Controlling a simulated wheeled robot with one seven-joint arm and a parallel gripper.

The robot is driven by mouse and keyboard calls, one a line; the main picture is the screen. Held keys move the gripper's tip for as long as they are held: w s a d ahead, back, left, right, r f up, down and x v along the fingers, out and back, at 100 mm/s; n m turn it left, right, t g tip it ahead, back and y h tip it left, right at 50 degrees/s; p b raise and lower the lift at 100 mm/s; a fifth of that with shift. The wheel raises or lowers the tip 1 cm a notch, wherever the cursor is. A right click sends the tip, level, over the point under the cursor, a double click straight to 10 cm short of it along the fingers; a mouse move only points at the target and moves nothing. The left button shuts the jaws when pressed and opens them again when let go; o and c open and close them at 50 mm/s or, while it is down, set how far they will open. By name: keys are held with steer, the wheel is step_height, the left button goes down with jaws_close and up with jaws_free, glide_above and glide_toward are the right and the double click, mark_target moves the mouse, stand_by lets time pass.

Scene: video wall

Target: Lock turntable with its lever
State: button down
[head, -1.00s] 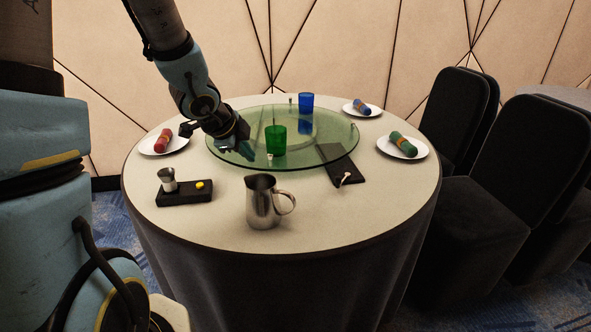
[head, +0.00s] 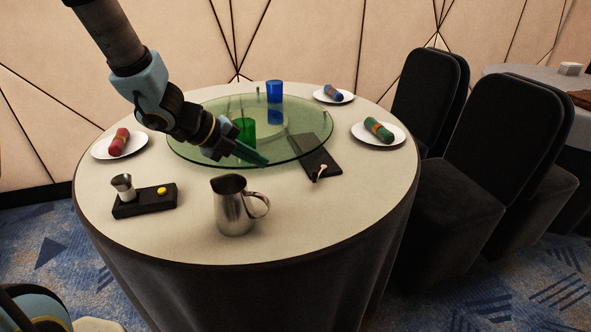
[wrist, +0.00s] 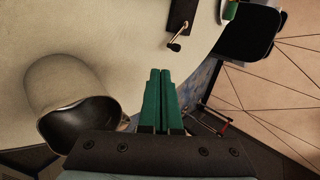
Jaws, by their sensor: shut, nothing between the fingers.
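The glass turntable (head: 205,163) is a round greenish disc on the table. A green cup (head: 246,130) and a blue cup (head: 274,91) stand on it. The lever (head: 319,173) is a small pale-tipped handle on a black base plate (head: 308,150) that runs partly under the glass at its right edge. In the wrist view the lever (wrist: 176,44) shows with a dark rounded end, beyond my fingertips. My gripper (head: 262,162) is shut and empty, above the turntable's front edge, left of the lever and apart from it. Its green fingers (wrist: 160,75) lie together in the wrist view.
A steel pitcher (head: 232,205) stands in front of the turntable, and it looms close at left in the wrist view (wrist: 60,85). A black block (head: 145,202) with a metal cup and yellow button is at front left. Plates with rolled napkins ring the table.

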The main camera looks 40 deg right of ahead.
glide_toward(313, 178)
step_height(313, 178, down, 4)
steer(key=shift+w+r+b, duration=0.1)
steer(key=shift+w+b, duration=0.05)
steer(key=shift+b, duration=0.2)
steer(key=shift+s+d+p, duration=0.2)
steer(key=shift+d+p, duration=0.1)
steer(key=shift+d, duration=0.7)
steer(key=shift+s+d+p, duration=0.2)
steer(key=shift+d+p, duration=0.05)
steer(key=shift+d, duration=0.75)
steer(key=shift+f+b, duration=0.25)
steer(key=shift+b, duration=0.05)
steer(key=shift+s+f+b, duration=0.1)
steer(key=shift+s+b, duration=0.05)
steer(key=shift+b, duration=0.25)
steer(key=shift+s+d+n+t+b, duration=0.1)
steer(key=shift+s+n+t+b, duration=0.05)
steer(key=shift+n+t+b, duration=0.2)
